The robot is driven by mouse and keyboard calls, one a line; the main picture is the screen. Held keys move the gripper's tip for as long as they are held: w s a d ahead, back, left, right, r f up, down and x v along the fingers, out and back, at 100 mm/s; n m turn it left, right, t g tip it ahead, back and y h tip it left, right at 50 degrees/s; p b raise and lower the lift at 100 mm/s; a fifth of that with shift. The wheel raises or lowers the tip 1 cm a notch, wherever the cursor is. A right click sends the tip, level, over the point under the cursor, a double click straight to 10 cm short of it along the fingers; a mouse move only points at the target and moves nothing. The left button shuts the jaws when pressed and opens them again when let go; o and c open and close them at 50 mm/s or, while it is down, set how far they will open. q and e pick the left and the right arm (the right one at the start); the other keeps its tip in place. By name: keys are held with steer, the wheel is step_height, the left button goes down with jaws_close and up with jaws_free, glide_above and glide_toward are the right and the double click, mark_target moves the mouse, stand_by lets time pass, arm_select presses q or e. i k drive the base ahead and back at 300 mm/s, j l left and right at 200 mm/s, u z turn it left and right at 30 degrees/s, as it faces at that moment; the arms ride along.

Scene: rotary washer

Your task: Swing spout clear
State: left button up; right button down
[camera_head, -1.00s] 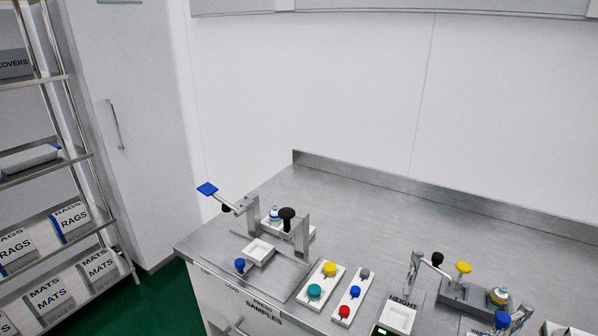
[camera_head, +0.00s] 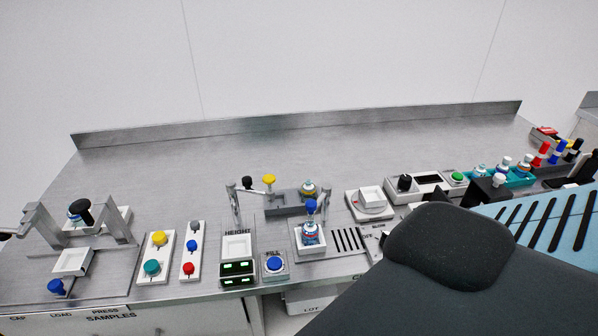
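No part is labelled as a spout. A slim metal bar with a blue knob (camera_head: 311,206) stands over a small bottle (camera_head: 311,235) in a white square holder (camera_head: 300,248), right of the FILL button (camera_head: 274,264). The bar looks to be above or touching the bottle; I cannot tell which. A metal arm with a black knob (camera_head: 246,183) stands behind the HEIGHT plate (camera_head: 237,247), beside a grey block with a yellow knob (camera_head: 269,180).
A large dark rounded shape (camera_head: 450,250) close to the camera hides the lower right bench. A slotted drain (camera_head: 348,240) lies right of the bottle. The rear of the steel bench (camera_head: 210,155) is clear.

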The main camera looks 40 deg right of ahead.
mark_target(311, 207)
steer(key=z, duration=1.4)
